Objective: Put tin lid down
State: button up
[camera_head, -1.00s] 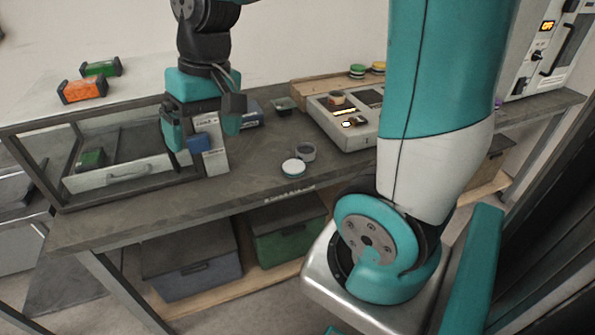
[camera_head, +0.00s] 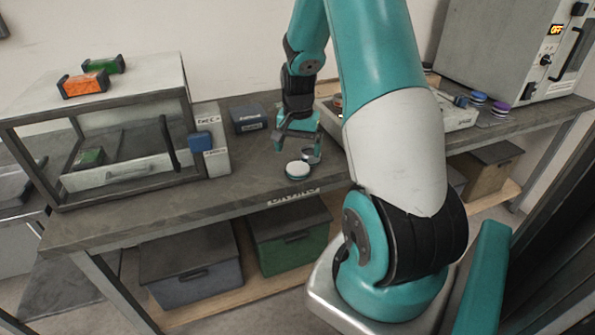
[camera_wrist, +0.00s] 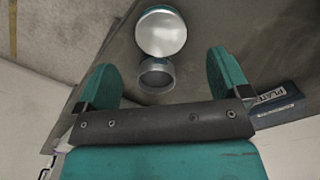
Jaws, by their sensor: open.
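The tin lid (camera_head: 298,170) looks like a pale round disc with a teal rim. It rests flat on the grey bench near its front edge. A small open grey tin (camera_head: 311,156) stands just behind it. My gripper (camera_head: 299,147) hangs over the bench above and behind the lid, open and empty. In the wrist view, the lid (camera_wrist: 161,33) and the tin (camera_wrist: 156,75) show beyond and between the spread fingers of my gripper (camera_wrist: 161,72). The lid appears beside the tin, not on it. The fingers appear clear of both.
A white upright box with a blue handle (camera_head: 201,142) stands left, beside a glass-fronted case (camera_head: 120,172). A dark blue box (camera_head: 249,118) sits behind. A grey device (camera_head: 456,115) and purple and blue knobs (camera_head: 500,108) are right. Bench between the case and lid is clear.

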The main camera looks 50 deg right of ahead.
aim_at(297, 168)
jog(key=shift+a+f, duration=0.2)
jog(key=shift+f, duration=2.95)
jog(key=c, duration=1.1)
jog(key=shift+o, duration=0.2)
jog(key=shift+r, duration=0.1)
